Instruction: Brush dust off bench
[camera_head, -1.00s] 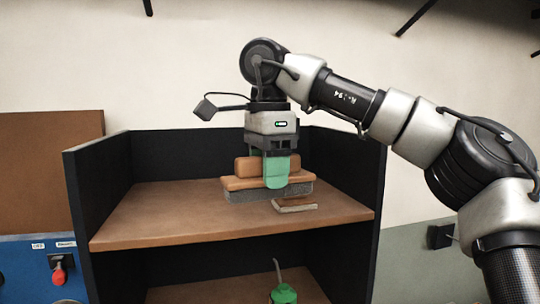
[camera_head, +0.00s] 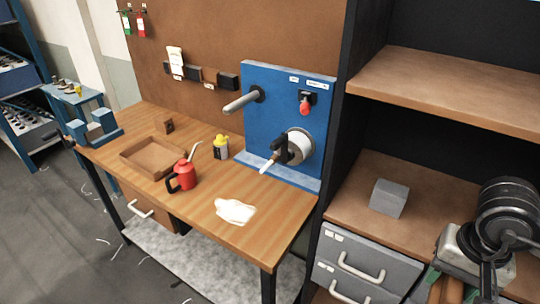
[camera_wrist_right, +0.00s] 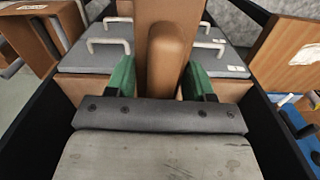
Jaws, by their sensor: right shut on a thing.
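The bench (camera_head: 205,190) is a wooden worktop in the middle of the head view. A white, uneven patch (camera_head: 236,211) lies near its front edge; I cannot tell whether it is dust or a cloth. My right gripper (camera_head: 452,287) is at the lower right of the head view, in front of the shelf unit and away from the bench. In the right wrist view its green fingers (camera_wrist_right: 162,78) are shut on the brush's wooden handle (camera_wrist_right: 166,50). The bristles are hidden there. My left gripper is not in view.
A red oil can (camera_head: 182,176), a yellow-capped bottle (camera_head: 221,148), a wooden tray (camera_head: 135,164) and a blue vise-like block (camera_head: 92,128) stand on the bench. A blue panel (camera_head: 270,105) with a spindle rises behind. A grey block (camera_head: 389,197) sits on the shelf unit (camera_head: 350,225) at right.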

